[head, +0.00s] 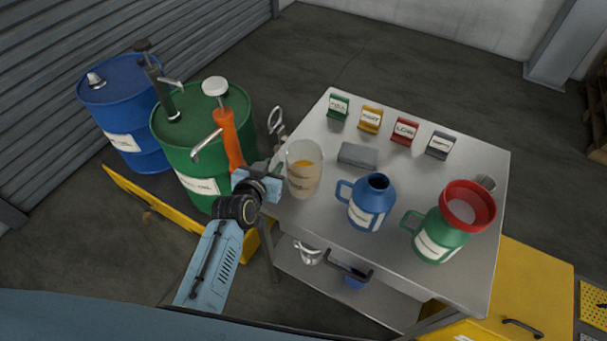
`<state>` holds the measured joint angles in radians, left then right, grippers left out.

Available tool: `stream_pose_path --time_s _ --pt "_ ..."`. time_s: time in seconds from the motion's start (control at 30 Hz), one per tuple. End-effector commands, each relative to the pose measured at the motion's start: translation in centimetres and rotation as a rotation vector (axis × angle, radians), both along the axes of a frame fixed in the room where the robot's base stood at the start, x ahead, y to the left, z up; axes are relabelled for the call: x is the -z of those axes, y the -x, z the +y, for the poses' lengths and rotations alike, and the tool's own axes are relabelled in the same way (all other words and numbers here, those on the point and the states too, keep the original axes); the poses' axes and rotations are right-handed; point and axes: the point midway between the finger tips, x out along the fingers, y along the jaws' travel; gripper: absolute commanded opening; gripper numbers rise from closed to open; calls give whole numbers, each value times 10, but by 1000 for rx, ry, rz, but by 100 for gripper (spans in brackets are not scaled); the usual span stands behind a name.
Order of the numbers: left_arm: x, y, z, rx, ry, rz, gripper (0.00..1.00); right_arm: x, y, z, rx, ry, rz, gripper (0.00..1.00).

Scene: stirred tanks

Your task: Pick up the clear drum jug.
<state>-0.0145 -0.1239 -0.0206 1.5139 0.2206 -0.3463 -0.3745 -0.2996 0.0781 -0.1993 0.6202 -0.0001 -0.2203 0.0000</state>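The clear drum jug (304,175) stands upright at the left edge of the metal table (300,220). It is see-through, with some orange showing inside. My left gripper (275,182) is at the jug's left side, close against it or touching it. Its fingertips are small and partly hidden, so I cannot tell whether they are closed on the jug. My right gripper is not in view.
A blue jug (366,205) and a green jug (436,238) with a red funnel (467,205) stand to the right. A grey block (358,155) and several coloured labelled signs sit behind. A green drum (205,140) with an orange pump (229,138) stands left, beside a blue drum (125,110).

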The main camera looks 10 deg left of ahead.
Motion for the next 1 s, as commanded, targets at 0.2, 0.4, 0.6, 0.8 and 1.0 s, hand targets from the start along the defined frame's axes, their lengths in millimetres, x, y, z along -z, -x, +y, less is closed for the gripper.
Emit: stream_pose_path --time_s 0.2,0.4,0.6,0.8,1.0 --pt "9 -20 -3 -1 1 -1 22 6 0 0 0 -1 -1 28" --pt "9 -21 -3 -1 1 0 22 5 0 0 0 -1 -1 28" --pt "9 -21 -3 -1 1 0 3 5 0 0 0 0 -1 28" --pt "9 -21 -3 -1 1 0 0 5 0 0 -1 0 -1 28" --pt "8 -22 -3 -2 2 -4 0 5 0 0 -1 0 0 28"
